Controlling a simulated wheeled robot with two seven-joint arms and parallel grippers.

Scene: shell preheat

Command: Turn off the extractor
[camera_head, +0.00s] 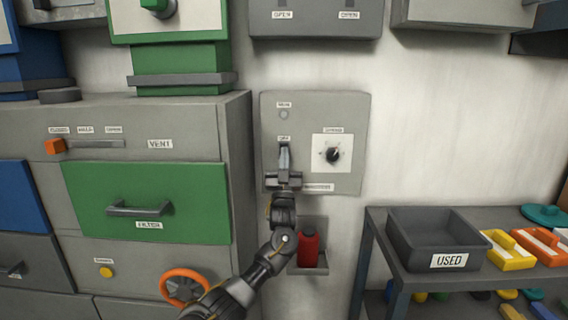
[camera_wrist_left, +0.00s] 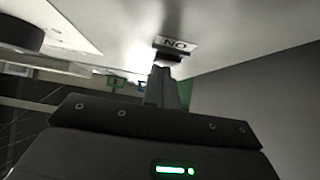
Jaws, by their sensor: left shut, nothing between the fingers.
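The grey extractor panel (camera_head: 348,105) is on the wall in the middle of the head view. It carries a small round lamp (camera_head: 283,114), which looks unlit, and a black dial (camera_head: 332,155) on a white plate. My left gripper (camera_head: 284,150) is shut and empty, pointing up in front of the panel's left side. It hides most of the switch area there.
A red cylinder (camera_head: 308,248) sits in a wall holder below the panel. Left is a grey cabinet with a green filter drawer (camera_head: 190,190) and an orange handwheel (camera_head: 168,274). Right is a shelf with a dark tray marked "USED" (camera_head: 408,250). The wall above the shelf is bare.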

